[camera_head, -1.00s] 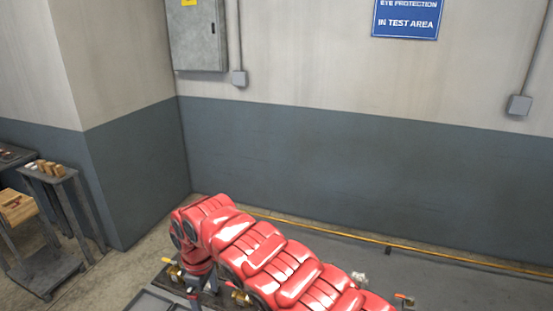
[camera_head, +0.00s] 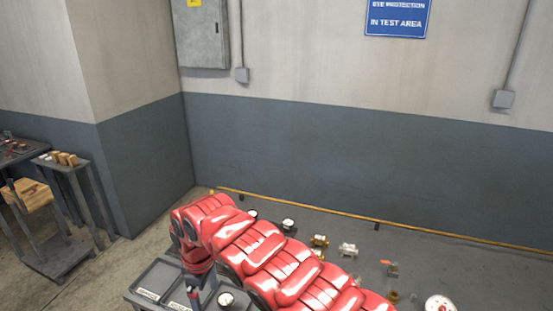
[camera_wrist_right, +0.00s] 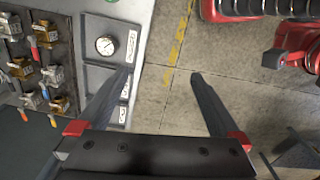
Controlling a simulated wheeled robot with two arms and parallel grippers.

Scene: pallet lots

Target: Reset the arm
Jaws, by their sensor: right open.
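My red right arm (camera_head: 265,250) reaches from the lower right of the head view to the left across the workbench and bends down at its far end. In the right wrist view my right gripper (camera_wrist_right: 162,74) is open, with two dark fingers apart and nothing between them. One finger is beside the labelled tray and the other is over the concrete floor. In the head view the arm hides part of the bench, and the fingertips do not show clearly. My left gripper is not in view.
The labelled tray (camera_head: 150,292) lies at the bench's left end, with a dial gauge (camera_wrist_right: 105,46) in one compartment. Several brass valves (camera_wrist_right: 57,75) lie further along. A narrow side stand (camera_head: 62,165) is at far left. The concrete floor (camera_head: 90,285) between is clear.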

